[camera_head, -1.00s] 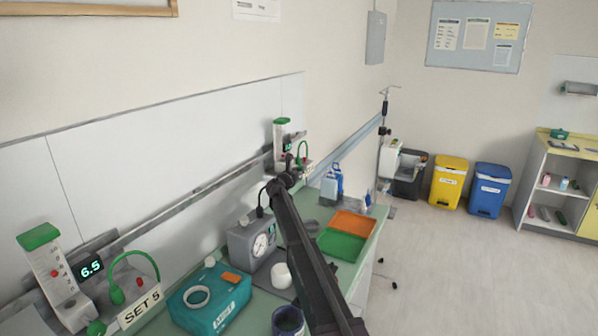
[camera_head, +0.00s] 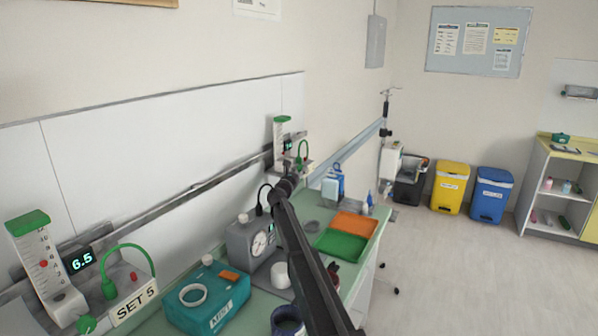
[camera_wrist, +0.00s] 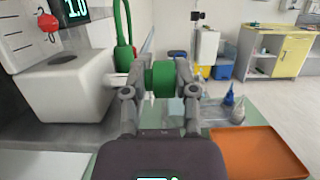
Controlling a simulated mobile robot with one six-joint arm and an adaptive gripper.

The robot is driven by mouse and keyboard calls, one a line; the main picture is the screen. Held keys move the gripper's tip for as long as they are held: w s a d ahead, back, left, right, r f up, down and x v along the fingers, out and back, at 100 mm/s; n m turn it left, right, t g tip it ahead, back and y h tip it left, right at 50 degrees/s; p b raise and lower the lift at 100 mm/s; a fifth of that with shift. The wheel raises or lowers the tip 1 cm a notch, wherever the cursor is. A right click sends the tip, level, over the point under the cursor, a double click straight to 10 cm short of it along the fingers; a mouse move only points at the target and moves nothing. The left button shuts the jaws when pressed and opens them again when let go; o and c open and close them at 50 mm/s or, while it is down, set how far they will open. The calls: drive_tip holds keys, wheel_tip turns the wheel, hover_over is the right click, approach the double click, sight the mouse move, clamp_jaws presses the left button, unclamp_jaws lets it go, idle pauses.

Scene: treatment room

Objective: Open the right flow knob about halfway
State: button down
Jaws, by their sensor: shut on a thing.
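The right flow unit (camera_head: 281,137) stands far along the wall rail in the head view, with a green-capped tube and a green hose. Its green knob (camera_wrist: 162,80) is between the two fingers of my gripper (camera_wrist: 160,76) in the wrist view. The fingers are shut on the knob from both sides. In the wrist view the unit's white body (camera_wrist: 70,88), red float (camera_wrist: 48,22) and cut-off lit display (camera_wrist: 73,10) show at the upper left; the full reading is cut off. In the head view my arm hides the knob.
A left flow unit (camera_head: 38,262) reads 6.5 beside a SET 5 sign. A teal box (camera_head: 205,300), grey gauge box (camera_head: 248,240), green tray (camera_head: 340,243) and orange tray (camera_head: 354,225) stand on the counter. Blue-tipped bottles (camera_wrist: 233,102) stand right of my gripper.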

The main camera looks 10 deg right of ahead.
drive_tip(key=c, duration=0.5)
unclamp_jaws()
drive_tip(key=shift+s+d, duration=0.15)
drive_tip(key=shift+d, duration=0.2)
drive_tip(key=shift+a, duration=0.1)
drive_tip(key=shift+a+r+p, duration=0.1)
drive_tip(key=shift+p, duration=0.3)
drive_tip(key=p, duration=0.1)
drive_tip(key=g+y+p, duration=0.1)
drive_tip(key=p, duration=0.1)
drive_tip(key=shift+r+g, duration=0.2)
drive_tip(key=shift+g, duration=0.1)
drive_tip(key=shift+g+y+p, duration=0.4)
drive_tip(key=shift+p, duration=0.5)
drive_tip(key=v, duration=1.3)
drive_tip(key=shift+s+a+f, duration=0.1)
drive_tip(key=shift+s+a, duration=0.05)
drive_tip(key=shift+a, duration=0.1)
